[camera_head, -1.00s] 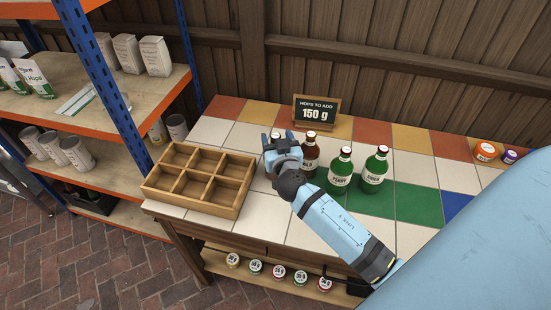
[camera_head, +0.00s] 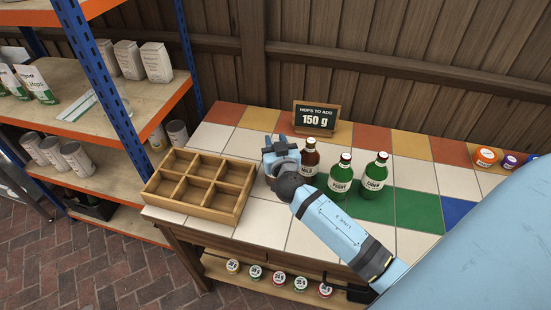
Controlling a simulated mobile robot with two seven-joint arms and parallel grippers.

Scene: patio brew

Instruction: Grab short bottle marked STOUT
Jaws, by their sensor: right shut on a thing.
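My right gripper (camera_head: 281,146) is over the tiled table, between the wooden crate and the bottles. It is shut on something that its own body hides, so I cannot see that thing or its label. A brown bottle (camera_head: 311,158) with a white label stands close to the right of the gripper; its label is partly covered and seems to end in "ILD". No label reading STOUT shows. Two green bottles stand further right, one marked PERRY (camera_head: 340,177) and one marked CIDER (camera_head: 375,176). My left gripper is not in view.
An empty wooden crate with six compartments (camera_head: 239,203) sits on the table left of the gripper. A sign reading 150 g (camera_head: 316,119) stands behind. Orange (camera_head: 486,157) and purple (camera_head: 510,161) lidded tubs are at the right. A blue-posted shelf (camera_head: 95,75) borders the left.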

